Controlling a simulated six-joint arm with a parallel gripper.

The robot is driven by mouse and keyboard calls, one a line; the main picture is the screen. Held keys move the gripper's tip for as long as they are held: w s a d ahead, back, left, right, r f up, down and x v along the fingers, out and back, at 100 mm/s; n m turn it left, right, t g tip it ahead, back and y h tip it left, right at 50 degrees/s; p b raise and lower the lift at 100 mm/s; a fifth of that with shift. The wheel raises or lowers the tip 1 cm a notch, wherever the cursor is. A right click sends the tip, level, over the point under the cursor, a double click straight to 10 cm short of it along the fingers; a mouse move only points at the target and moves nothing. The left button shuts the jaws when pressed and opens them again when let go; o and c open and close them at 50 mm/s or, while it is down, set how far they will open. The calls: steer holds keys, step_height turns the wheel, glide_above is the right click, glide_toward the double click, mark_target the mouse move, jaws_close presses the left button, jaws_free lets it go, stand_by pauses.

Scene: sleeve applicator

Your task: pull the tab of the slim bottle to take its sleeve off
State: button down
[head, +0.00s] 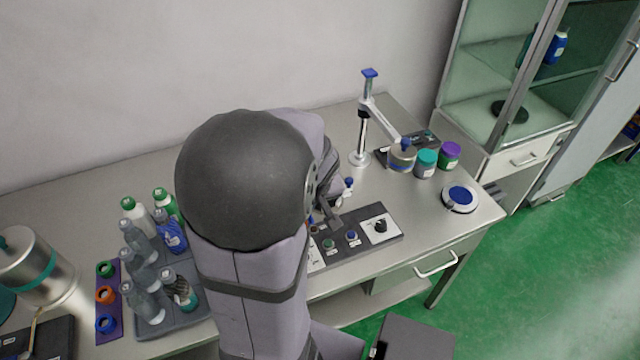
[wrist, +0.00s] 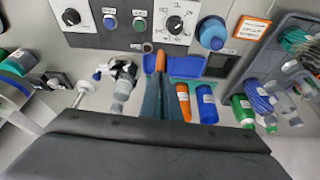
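In the wrist view, my gripper (wrist: 160,78) shows as two dark fingers close together at the middle. A slim orange piece (wrist: 160,60) shows at their tips; whether they grip it or pass in front of it is unclear. In the head view, my arm hides most of the work spot. Several bottles stand in a grey tray (head: 176,321) at the left; one has a blue patterned sleeve (head: 172,238), also seen at the right of the wrist view (wrist: 258,97). I cannot tell which bottle is the slim one, and no pull tab is clear.
A control panel (head: 376,244) lies right of my arm. A post stand (head: 361,130) and lidded jars (head: 426,163) stand behind it. A round blue-topped dish (head: 459,199) is near the right edge. A purple rack (head: 107,338) holds coloured rings at the left.

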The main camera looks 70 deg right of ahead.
steer(key=w+a, duration=1.2)
steer(key=shift+w+a, duration=0.25)
stand_by(0.7)
